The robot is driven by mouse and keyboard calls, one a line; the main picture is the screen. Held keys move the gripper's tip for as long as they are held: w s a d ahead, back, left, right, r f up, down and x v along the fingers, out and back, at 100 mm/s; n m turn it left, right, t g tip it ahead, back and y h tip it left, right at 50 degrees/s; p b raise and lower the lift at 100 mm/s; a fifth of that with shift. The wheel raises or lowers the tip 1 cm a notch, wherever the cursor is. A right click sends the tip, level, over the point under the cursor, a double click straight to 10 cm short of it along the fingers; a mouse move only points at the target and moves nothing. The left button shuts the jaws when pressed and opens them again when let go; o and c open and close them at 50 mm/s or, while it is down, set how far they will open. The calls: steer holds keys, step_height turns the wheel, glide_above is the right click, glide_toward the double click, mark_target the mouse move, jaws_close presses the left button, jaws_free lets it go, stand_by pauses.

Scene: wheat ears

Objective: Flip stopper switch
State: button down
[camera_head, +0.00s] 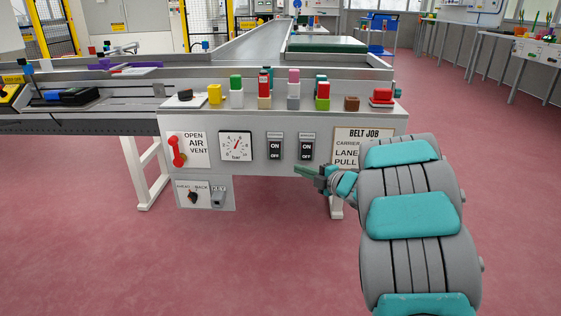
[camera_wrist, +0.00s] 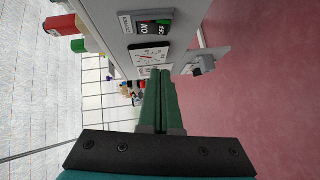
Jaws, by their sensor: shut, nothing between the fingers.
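Two black ON/OFF rocker switches sit side by side on the grey front panel in the head view, a left one (camera_head: 275,147) and a right one (camera_head: 307,147). The small labels above them are too small to read, so I cannot tell which is the stopper switch. In the wrist view one rocker switch (camera_wrist: 151,24), with some green at one end, shows near the top, next to the dial gauge. My gripper (camera_head: 296,170) is shut and empty, pointing left just below the right switch, apart from it. Its green fingers (camera_wrist: 160,72) lie together in the wrist view.
The panel also holds a dial gauge (camera_head: 236,145), a red vent lever (camera_head: 177,150), a Belt Job card (camera_head: 362,147), and a lower plate with a black knob (camera_head: 193,197) and grey lever (camera_head: 219,197). Coloured blocks (camera_head: 237,92) line the ledge above. Floor in front is clear.

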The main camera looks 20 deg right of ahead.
stand_by(0.3)
glide_toward(273, 156)
steer(key=w+a, duration=0.3)
steer(key=shift+w+d+f+b, duration=0.1)
steer(key=shift+w+f+b, duration=0.1)
steer(key=shift+w, duration=0.35)
steer(key=shift+w+f+b, duration=0.15)
steer(key=shift+w, duration=0.4)
steer(key=shift+w, duration=0.1)
